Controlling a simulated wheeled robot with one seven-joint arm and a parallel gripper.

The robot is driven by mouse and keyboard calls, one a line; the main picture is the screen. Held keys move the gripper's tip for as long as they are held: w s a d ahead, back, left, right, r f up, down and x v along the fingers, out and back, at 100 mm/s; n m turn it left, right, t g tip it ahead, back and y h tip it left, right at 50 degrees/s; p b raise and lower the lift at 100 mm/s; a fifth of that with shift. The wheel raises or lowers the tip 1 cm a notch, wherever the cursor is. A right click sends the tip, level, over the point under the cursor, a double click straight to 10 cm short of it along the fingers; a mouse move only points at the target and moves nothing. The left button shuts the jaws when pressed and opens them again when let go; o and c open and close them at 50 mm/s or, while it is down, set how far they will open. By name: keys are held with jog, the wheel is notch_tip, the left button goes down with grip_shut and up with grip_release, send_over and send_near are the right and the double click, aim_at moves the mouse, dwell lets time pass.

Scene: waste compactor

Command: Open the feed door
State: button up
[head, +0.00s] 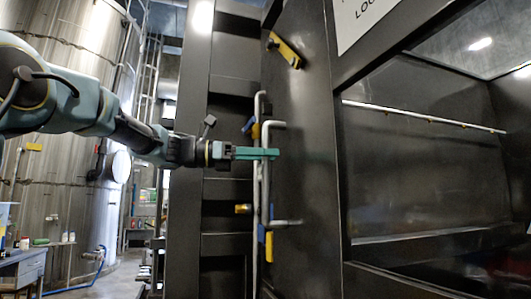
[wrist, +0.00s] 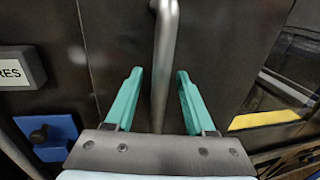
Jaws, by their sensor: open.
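The dark metal door panel (head: 305,130) stands right of centre in the head view, and its surface also shows in the wrist view (wrist: 225,45). A grey bar handle (head: 266,192) with bent ends runs upright on it. My gripper (head: 268,153), with teal fingers, reaches the handle from the left at its upper part. In the wrist view my gripper (wrist: 160,75) is open, one finger on each side of the handle (wrist: 165,45). Gaps show between the bar and both fingers. The panel appears closed, though its edges are partly hidden.
A yellow latch-like piece (head: 284,49) sits above the handle. A glazed window (head: 425,160) lies to the right. A blue block with a dark knob (wrist: 45,135) is at lower left in the wrist view. A blue workbench (head: 22,270) and large steel tanks stand at far left.

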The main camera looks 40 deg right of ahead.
jog(key=shift+d, duration=0.1)
grip_shut()
dwell(0.4)
dwell(1.0)
